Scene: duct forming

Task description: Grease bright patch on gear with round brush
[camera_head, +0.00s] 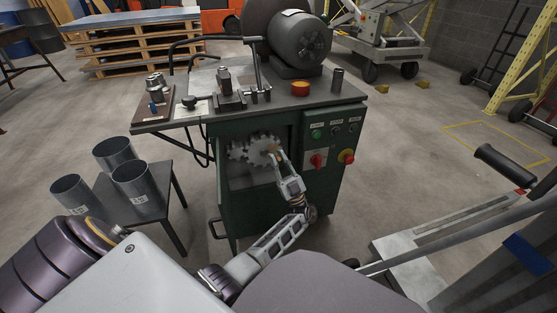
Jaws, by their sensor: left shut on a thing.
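The grey toothed gear (243,150) sits in the open front recess of the green machine. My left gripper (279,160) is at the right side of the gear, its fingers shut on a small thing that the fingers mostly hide. A small tan-orange bit shows at the fingertips against the gear, likely part of the round brush (273,149). I cannot tell whether it touches the gear. I cannot make out the bright patch clearly. My right gripper is not in view.
The green machine (334,190) has a button panel with red knobs. On its top are a motor (299,47), a small orange dish (300,89) and metal tools. A low dark table (165,177) with several metal cylinders stands to the left.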

